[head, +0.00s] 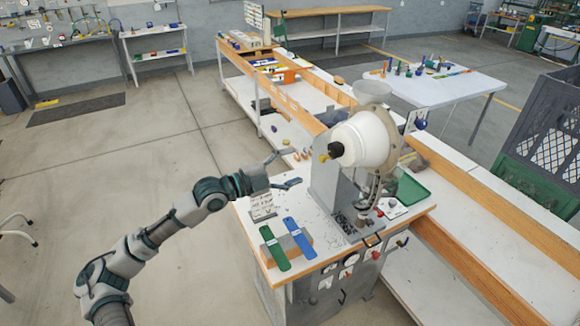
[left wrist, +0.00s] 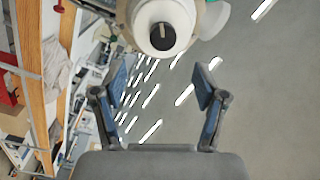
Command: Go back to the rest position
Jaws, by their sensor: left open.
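My left gripper (head: 286,170) reaches in from the left in the head view, above the near left part of the press bench. Its two fingers are spread with nothing between them. It also shows open and empty in the left wrist view (left wrist: 163,85). The eyelet press (head: 360,140), with a white rounded housing and a black knob, stands just right of the gripper. The same white housing and knob (left wrist: 162,22) show at the top of the left wrist view. My right gripper is in neither view.
A green strip (head: 274,248) and a blue strip (head: 299,238) lie on a block at the bench's front. A green tray (head: 408,190) sits right of the press. A white table (head: 440,88) with small items stands behind. Open floor (head: 130,150) lies to the left.

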